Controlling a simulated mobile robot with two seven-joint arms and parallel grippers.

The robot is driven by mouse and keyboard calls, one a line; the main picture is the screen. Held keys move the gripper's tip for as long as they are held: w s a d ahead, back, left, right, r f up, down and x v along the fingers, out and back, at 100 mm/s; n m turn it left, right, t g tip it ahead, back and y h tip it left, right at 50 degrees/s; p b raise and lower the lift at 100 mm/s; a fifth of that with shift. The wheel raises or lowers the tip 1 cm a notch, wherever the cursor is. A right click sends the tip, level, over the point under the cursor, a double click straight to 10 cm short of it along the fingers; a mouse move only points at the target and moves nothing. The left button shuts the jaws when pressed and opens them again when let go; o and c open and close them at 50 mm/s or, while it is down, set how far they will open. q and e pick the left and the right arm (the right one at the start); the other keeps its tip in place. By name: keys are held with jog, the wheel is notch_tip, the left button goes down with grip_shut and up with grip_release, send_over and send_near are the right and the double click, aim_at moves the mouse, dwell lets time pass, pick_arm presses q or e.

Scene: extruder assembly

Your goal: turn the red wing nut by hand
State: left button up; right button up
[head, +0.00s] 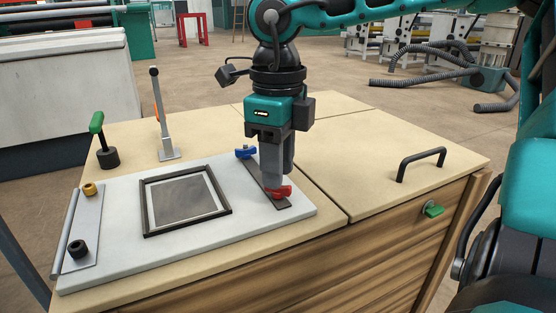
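The red wing nut (281,192) sits on a dark flat bar (262,183) at the right side of the white plate (100,200). A blue wing nut (245,152) is at the bar's far end. My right gripper (275,184) points straight down over the red wing nut. Its fingers reach the nut or stop just above it; I cannot tell whether they touch it. The fingers look close together and hide part of the nut and bar, so their gap is not clear. My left gripper is not in view.
A dark square frame (148,214) lies on the white plate. Left are a yellow knob (90,189), a black knob (78,248), a green-handled lever (107,157) and an upright lever (168,154). A black handle (421,155) stands on the clear right tabletop.

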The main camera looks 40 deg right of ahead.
jog(key=shift+r+p, duration=1.85)
jog(key=shift+r, duration=0.7)
